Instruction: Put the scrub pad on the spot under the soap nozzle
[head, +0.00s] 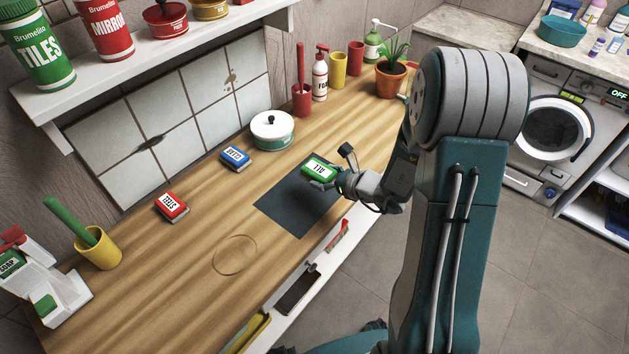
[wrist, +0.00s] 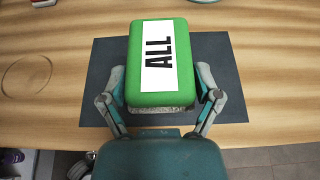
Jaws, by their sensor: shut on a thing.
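A green scrub pad (head: 319,169) with a white label reading ALL is in my gripper (head: 330,178), above the dark mat. In the wrist view the pad (wrist: 160,60) sits between the two fingers of my gripper (wrist: 162,98), one on each long side. Its underside is grey and rough. A white soap dispenser (head: 62,308) with a red top and a green label stands at the far left of the counter in the head view. A green patch (head: 45,305) shows low on its front. The dispenser is far to the left of my gripper.
A red pad (head: 171,206) and a blue pad (head: 236,158) lie on the wooden counter (head: 165,270). A yellow cup (head: 98,250) with a green handle stands beside the dispenser. A white pot (head: 272,130) stands behind the dark mat (head: 285,208). The front-left counter is clear, with a faint ring mark.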

